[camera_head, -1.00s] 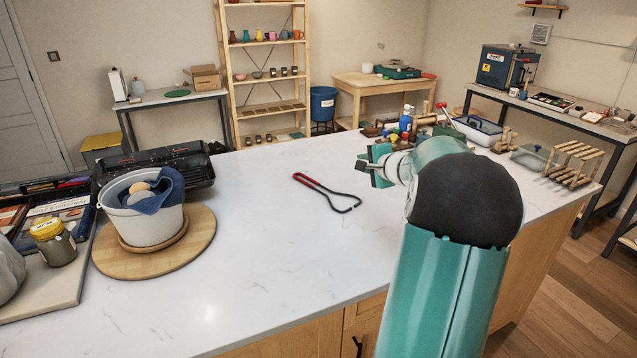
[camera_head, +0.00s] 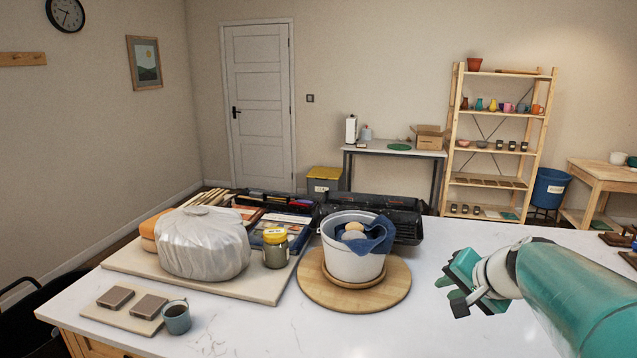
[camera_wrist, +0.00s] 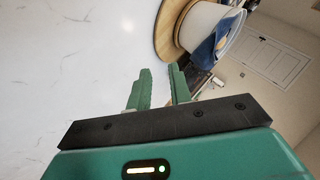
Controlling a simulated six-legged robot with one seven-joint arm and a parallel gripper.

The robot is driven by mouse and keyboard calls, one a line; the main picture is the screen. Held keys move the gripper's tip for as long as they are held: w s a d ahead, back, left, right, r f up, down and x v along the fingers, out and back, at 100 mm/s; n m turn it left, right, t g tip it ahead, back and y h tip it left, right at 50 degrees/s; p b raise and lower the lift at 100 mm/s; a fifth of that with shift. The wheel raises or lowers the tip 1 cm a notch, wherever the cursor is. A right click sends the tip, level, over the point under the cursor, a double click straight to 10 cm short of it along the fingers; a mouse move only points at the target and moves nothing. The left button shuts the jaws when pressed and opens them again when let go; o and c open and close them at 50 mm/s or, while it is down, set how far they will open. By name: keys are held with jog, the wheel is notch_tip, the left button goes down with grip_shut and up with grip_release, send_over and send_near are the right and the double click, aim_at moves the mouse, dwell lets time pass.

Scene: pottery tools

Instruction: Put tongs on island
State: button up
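The island (camera_head: 250,325) has a white marbled top, which also fills the left of the wrist view (camera_wrist: 60,60). The tongs do not show in either view now; my arm covers part of the counter at the right. My gripper (camera_head: 452,284) is above the counter at the right of the head view, to the right of the white bucket. In the wrist view my gripper (camera_wrist: 158,80) has its two green fingers apart with nothing between them.
A white bucket (camera_head: 352,262) with a blue cloth stands on a round wooden board (camera_head: 310,290). Left of it are a jar (camera_head: 276,248), a wrapped lump (camera_head: 203,243) and a grey mug (camera_head: 176,317). A black tray (camera_head: 400,222) lies behind. The counter's front middle is clear.

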jog(key=s+a+f+n+g+h, duration=0.1)
jog(key=s+a+n, duration=0.3)
jog(key=s, duration=0.6)
jog(key=s+a+f+n+g+h, duration=0.1)
jog(key=s+a+f+n+g, duration=0.1)
jog(key=s+a, duration=0.7)
jog(key=f+n, duration=0.1)
jog(key=n, duration=0.1)
jog(key=shift+s+f+n, duration=0.15)
jog(key=shift+s+n, duration=0.2)
jog(key=shift+n, duration=0.05)
